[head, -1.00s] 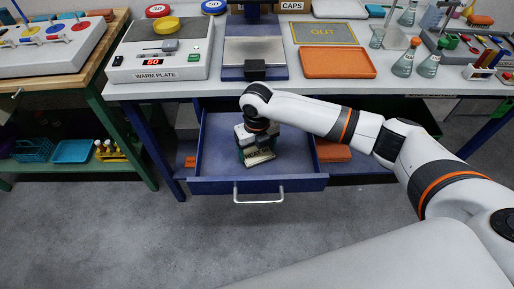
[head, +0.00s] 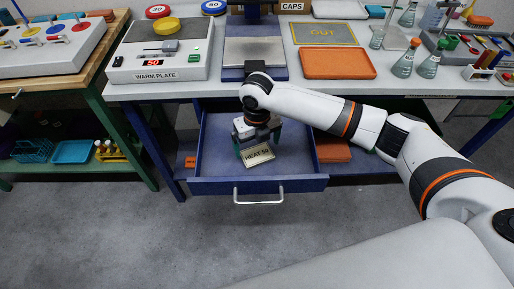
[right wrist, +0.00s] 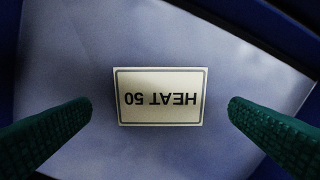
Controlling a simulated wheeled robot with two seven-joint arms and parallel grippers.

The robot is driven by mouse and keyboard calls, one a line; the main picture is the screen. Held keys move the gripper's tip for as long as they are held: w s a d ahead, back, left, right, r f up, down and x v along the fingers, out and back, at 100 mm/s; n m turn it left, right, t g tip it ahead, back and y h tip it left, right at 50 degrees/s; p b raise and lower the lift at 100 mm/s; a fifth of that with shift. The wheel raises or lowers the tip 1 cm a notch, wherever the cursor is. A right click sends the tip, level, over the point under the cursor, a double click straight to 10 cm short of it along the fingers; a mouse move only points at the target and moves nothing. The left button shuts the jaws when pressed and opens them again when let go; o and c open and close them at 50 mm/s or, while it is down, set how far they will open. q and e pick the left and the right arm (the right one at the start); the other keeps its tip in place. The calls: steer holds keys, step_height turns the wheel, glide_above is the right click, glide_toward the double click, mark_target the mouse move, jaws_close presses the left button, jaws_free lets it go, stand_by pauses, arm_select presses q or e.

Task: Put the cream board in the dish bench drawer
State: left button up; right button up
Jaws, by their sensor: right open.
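The cream board (head: 258,154), marked "HEAT 50", lies on the floor of the open blue drawer (head: 215,150) under the bench. In the right wrist view the board (right wrist: 160,97) lies flat, its text upside down. My right gripper (head: 256,148) is inside the drawer area over the board. Its green fingers (right wrist: 160,115) are spread wide on either side of the board, with clear gaps and nothing between them touching. My left gripper is not in view.
The drawer's front handle (head: 258,196) faces the floor space. On the bench stand a warm plate (head: 160,60), an orange tray (head: 337,63), a yellow-edged "OUT" mat (head: 323,32) and flasks (head: 403,64). Another bench stands at left. The floor in front is clear.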

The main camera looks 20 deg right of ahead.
mark_target(257, 155)
step_height(257, 155, up, 9)
stand_by(0.3)
stand_by(0.5)
